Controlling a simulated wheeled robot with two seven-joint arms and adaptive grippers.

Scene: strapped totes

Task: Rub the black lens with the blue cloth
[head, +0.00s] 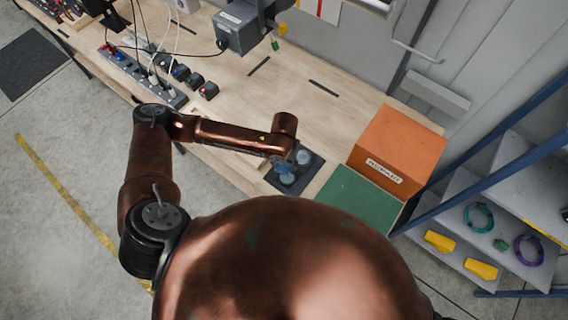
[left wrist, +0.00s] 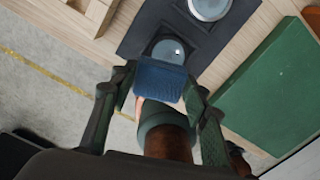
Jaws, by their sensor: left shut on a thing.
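My left gripper (head: 291,163) is over the dark mat (head: 311,172) near the front edge of the bench. In the left wrist view its two fingers (left wrist: 163,108) stand either side of the blue cloth (left wrist: 160,80), and it is shut on the cloth. The cloth overlaps the lower edge of a dark round lens (left wrist: 168,48) on the mat. I cannot tell whether cloth and lens touch. A second, paler lens (left wrist: 210,6) lies further up the mat. In the head view the gripper partly hides the mat. My right gripper is not in view.
A green mat (head: 352,203) lies right of the dark mat, with an orange box (head: 398,148) behind it. A power strip (head: 143,76) with cables and a grey device (head: 238,30) are further left. The bench (head: 290,100) behind the gripper is mostly clear.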

